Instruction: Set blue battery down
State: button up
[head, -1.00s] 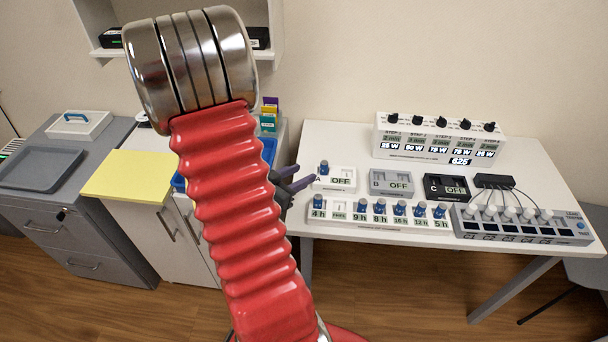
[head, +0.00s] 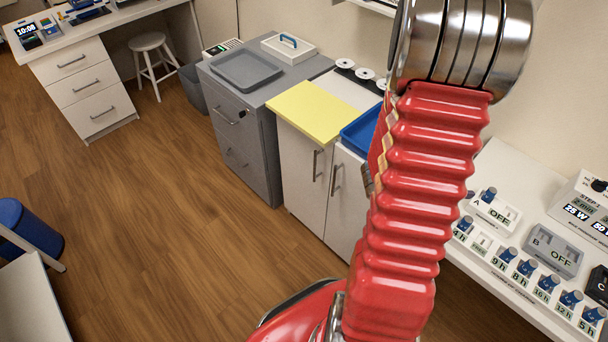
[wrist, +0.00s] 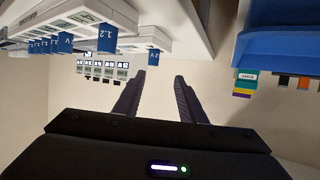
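Blue batteries stand in a white rack (head: 497,262) on the white table at the right of the head view. One blue battery (head: 489,195) stands upright in white charger A (head: 497,212), whose display reads OFF. In the wrist view, blue batteries marked 1.2 (wrist: 107,40) hang from the top left because the picture is upside down. My gripper (wrist: 158,82) shows two dark fingers apart, with only wall between them. It touches no battery that I can see. In the head view my red arm hides it. Which blue battery the task means is not clear.
Grey charger B (head: 552,250) and black charger C (head: 600,285) stand right of charger A. A blue bin (head: 362,132) and yellow board (head: 306,110) top the cabinet beside my arm. A grey tray (head: 246,71) lies farther left. The wooden floor (head: 150,200) is open at left.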

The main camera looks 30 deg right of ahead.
jog(key=w+a+r+n+t+y, duration=0.15)
jog(key=w+a+t, duration=0.25)
jog(key=w, duration=0.4)
jog(key=w+a+r+n+t+y, duration=0.1)
jog(key=w+a+r+n+t, duration=0.25)
jog(key=w, duration=0.45)
jog(key=w+a+r+n+t+y, duration=0.1)
jog(key=w+a+r+n+t, duration=0.1)
jog(key=w+a+t, duration=0.45)
jog(key=w+a+r+n+y, duration=0.3)
jog(key=a, duration=0.4)
jog(key=w+a+r+n+y, duration=0.2)
jog(key=w+a+y, duration=0.1)
jog(key=a, duration=0.3)
jog(key=s+a+r+n+y, duration=0.2)
jog(key=a+r+n+y, duration=0.15)
jog(key=a, duration=0.65)
jog(key=s+a+r+n+g, duration=0.1)
jog(key=s+a+n+g, duration=0.1)
jog(key=s, duration=0.5)
jog(key=s+a+r+n+g, duration=0.1)
jog(key=s+a+n+g, duration=0.1)
jog(key=s+a+n, duration=0.2)
jog(key=s+a, duration=0.1)
jog(key=s, duration=0.2)
jog(key=shift+s+a+r, duration=0.15)
jog(key=shift+a, duration=0.15)
